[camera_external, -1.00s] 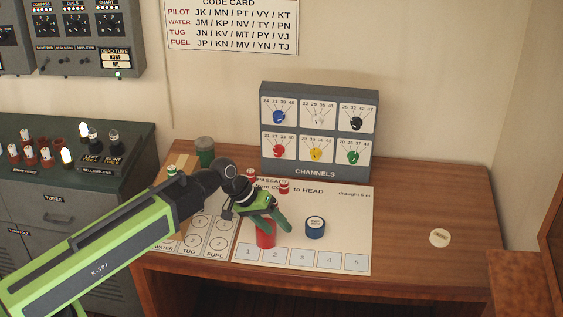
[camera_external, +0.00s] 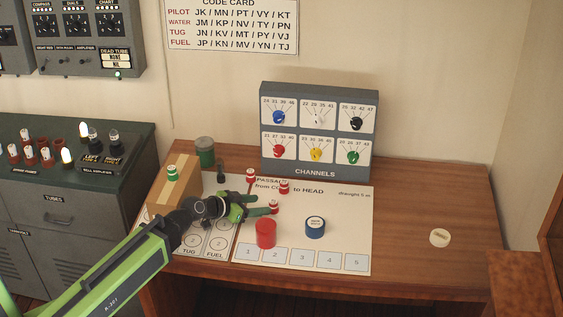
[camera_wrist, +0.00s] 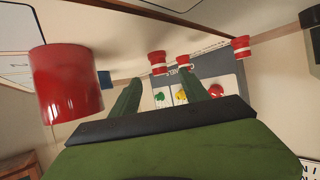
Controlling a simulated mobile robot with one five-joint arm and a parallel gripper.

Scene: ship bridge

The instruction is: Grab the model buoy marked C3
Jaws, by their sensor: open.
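Three small red-and-white buoys stand on the white chart: a near one (camera_external: 273,208), one behind it (camera_external: 284,187) and one farther left (camera_external: 251,175). A green-and-white buoy (camera_external: 172,173) stands on a cardboard box at the left. No buoy's marking is readable, so I cannot tell which is C3. My gripper (camera_external: 260,205) is open and low over the chart, its fingers pointing right, close to the near red buoy. In the wrist view, the fingers (camera_wrist: 160,87) are apart, with red-and-white buoys (camera_wrist: 157,62) beyond them; nothing is seen gripped.
A plain red cylinder (camera_external: 266,234) stands just in front of my gripper, and a blue round tin (camera_external: 315,228) to its right. The cardboard box (camera_external: 183,186) and a dark green jar (camera_external: 205,152) are at the left. The channels panel (camera_external: 318,172) stands behind. The desk's right side is mostly clear.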

